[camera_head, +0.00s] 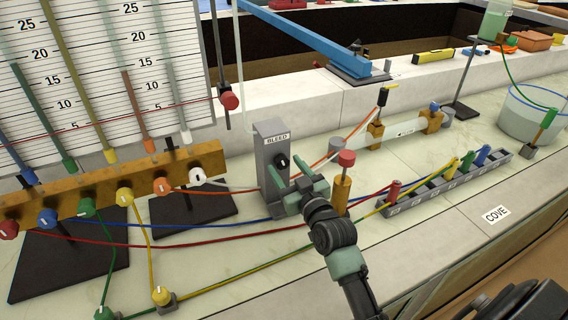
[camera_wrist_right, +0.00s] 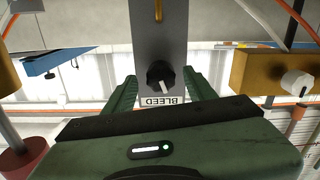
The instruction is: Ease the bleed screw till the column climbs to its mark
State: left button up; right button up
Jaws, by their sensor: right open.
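The bleed screw is a black knob (camera_head: 282,161) with a white pointer line, on the front of a grey upright bracket (camera_head: 267,150) labelled BLEED. In the right wrist view the knob (camera_wrist_right: 160,75) sits between my finger tips. My right gripper (camera_head: 284,172) is open around or just in front of it; I cannot tell whether it touches. Coloured columns, including green (camera_head: 45,120), yellow (camera_head: 82,85) and orange (camera_head: 138,110), stand before a numbered scale board (camera_head: 110,50). A thin red line slants across the board to a red knob (camera_head: 229,100). My left gripper is out of view.
A brass manifold (camera_head: 110,190) with coloured knobs stands left of the bracket. A brass post with a red cap (camera_head: 346,159) stands close right of my gripper. Coloured hoses cross the bench to a grey numbered rail (camera_head: 445,185). A glass tube (camera_head: 405,130) lies behind.

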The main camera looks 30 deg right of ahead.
jog(key=shift+w, duration=0.9)
grip_shut()
jog(key=shift+r+m+p, duration=0.25)
jog(key=shift+m+p, duration=0.55)
jog(key=shift+p, duration=0.2)
jog(key=shift+m+p, duration=0.4)
jog(key=shift+m, duration=0.2)
jog(key=shift+f+m, duration=0.15)
jog(key=shift+m, duration=0.45)
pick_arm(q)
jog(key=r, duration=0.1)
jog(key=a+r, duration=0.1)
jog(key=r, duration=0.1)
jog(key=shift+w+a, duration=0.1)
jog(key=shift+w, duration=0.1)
pick_arm(e)
grip_release()
